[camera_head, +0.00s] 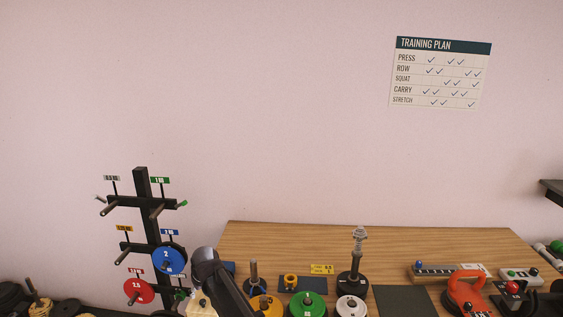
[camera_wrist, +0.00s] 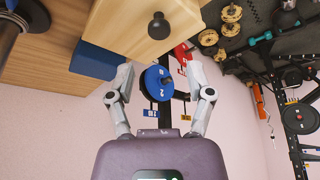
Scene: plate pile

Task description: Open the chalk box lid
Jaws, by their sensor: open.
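The chalk box appears to be the pale wooden box (camera_wrist: 118,28) at the top of the wrist view, with a black round knob (camera_wrist: 158,26) on its pale face. No gap at a lid shows, and part of the box is cut off by the frame. In the head view a pale wooden piece (camera_head: 196,309) shows low beside my dark arm, mostly hidden; I cannot tell whether it is the same box. My gripper (camera_wrist: 159,70) is open and empty in the wrist view. Its fingertips are apart from the knob, which lies above the gap between them.
A blue block (camera_wrist: 94,61) lies beside the box. A plate rack (camera_head: 142,215) with blue and red plates stands left of the wooden table (camera_head: 400,242). A green plate (camera_head: 307,304), a black stand (camera_head: 354,283) and a red clamp-like item (camera_head: 466,289) crowd the table front.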

